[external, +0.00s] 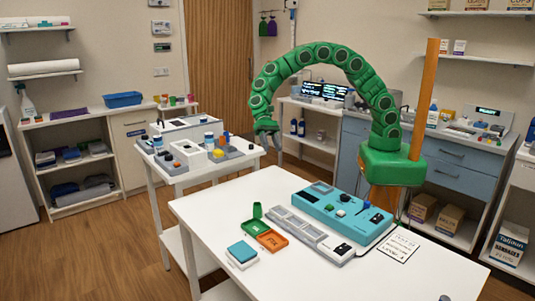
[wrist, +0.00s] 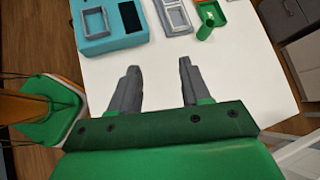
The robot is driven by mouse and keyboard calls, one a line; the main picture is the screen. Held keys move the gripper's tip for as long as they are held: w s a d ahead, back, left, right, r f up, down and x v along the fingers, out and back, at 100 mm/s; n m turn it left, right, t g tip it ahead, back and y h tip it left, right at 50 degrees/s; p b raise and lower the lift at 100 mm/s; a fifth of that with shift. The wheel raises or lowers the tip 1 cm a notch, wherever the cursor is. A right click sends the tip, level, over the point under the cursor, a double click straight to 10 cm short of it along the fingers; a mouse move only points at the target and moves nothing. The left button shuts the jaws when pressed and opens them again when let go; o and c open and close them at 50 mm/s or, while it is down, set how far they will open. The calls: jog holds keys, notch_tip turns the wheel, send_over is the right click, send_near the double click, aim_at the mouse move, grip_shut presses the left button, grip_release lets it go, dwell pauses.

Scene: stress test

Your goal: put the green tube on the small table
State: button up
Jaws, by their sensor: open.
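A small green tube (external: 257,210) stands upright at the far edge of a green tray (external: 248,230) on the white front table (external: 350,281). In the wrist view the green tube (wrist: 206,31) is at the top right, beyond my right fingertip and apart from it. My gripper (external: 275,137) hangs from the bent green arm, raised above the table tops. In the wrist view my gripper (wrist: 159,68) has its two grey fingers wide apart, with nothing between them. A smaller white table (external: 200,178) stands behind and left of the front table.
The smaller table holds several boxes, bottles and blocks, so its top is crowded. On the front table are an orange tray (external: 272,241), a grey tray (external: 296,226), a teal device (external: 335,211) and a teal-topped block (external: 241,252). An orange post (external: 424,95) rises beside my arm.

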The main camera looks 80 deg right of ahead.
jog(key=s+d+r+n+h, duration=0.2)
jog(key=s+d+r, duration=0.1)
jog(key=s+d, duration=0.3)
jog(key=s+d+r+n+t+h, duration=0.1)
jog(key=s+d+r, duration=0.2)
jog(key=s+d, duration=0.3)
jog(key=s+d+r+n+h, duration=0.2)
jog(key=s+d+r, duration=0.25)
jog(key=d, duration=0.25)
jog(key=s+d+n+h, duration=0.2)
jog(key=s+d, duration=0.6)
jog(key=s, duration=0.3)
jog(key=s+d+n+t+h, duration=0.1)
jog(key=s+d+n+h, duration=0.1)
jog(key=s+d, duration=0.5)
jog(key=s+n, duration=0.1)
jog(key=s, duration=0.4)
jog(key=shift+d, duration=0.4)
jog(key=shift+s, duration=0.1)
